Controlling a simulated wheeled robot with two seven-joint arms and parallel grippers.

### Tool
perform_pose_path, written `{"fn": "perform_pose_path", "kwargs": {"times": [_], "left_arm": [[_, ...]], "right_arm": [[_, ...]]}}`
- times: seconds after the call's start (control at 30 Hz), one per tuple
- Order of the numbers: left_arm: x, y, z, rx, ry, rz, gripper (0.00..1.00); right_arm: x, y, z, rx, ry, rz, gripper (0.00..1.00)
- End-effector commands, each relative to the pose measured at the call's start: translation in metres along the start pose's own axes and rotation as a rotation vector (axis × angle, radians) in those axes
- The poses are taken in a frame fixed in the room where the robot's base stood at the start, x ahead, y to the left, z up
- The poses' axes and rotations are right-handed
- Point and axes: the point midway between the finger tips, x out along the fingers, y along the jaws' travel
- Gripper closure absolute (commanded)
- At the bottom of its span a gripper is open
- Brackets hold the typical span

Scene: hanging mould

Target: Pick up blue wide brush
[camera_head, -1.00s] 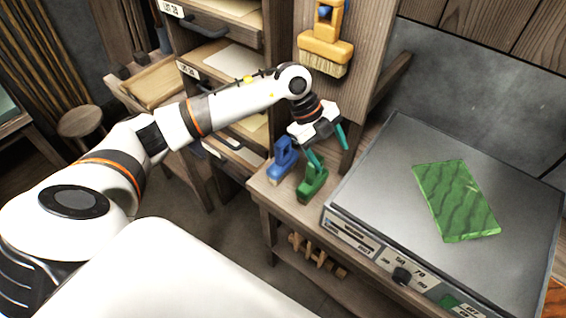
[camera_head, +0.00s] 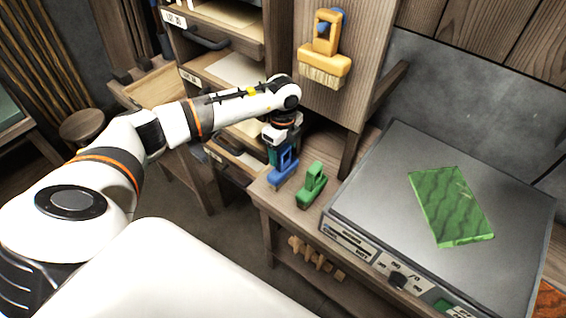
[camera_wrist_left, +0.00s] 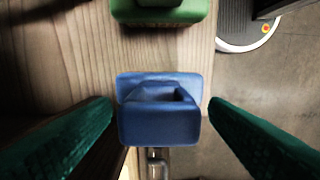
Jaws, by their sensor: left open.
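The blue wide brush (camera_head: 283,167) stands on the left end of the wooden bench, its looped handle up. In the left wrist view the blue brush (camera_wrist_left: 160,122) lies between the two open green fingers of my left gripper (camera_wrist_left: 160,118), with a gap on each side. A green brush (camera_head: 312,186) stands just right of the blue one; its edge also shows at the top of the left wrist view (camera_wrist_left: 160,12). My right gripper is not in view.
A yellow brush (camera_head: 325,52) hangs on the wooden panel above. A grey machine (camera_head: 380,185) with a green patterned slab (camera_head: 450,205) on top fills the bench's right side. Open drawers (camera_head: 225,65) stand behind my left arm. Wooden pieces (camera_head: 315,258) lie on the lower shelf.

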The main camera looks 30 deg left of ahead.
Motion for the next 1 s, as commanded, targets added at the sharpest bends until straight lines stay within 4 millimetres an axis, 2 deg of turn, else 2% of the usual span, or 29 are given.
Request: {"fn": "perform_pose_path", "kwargs": {"times": [0.2,0.23,0.6,1.0], "left_arm": [[0.0015,0.0002,0.0000,0.001,0.000,0.001,0.31],[0.0014,0.0003,0.0001,0.001,0.000,0.001,0.34],[0.0009,0.0004,0.0002,0.001,-0.001,0.002,0.95],[-0.0050,0.0015,0.0000,0.001,-0.002,0.005,0.97]], "right_arm": [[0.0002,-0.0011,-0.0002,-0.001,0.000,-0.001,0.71],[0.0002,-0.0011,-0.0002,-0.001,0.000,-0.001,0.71],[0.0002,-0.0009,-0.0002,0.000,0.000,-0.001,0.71],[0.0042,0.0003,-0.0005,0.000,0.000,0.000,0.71]]}}
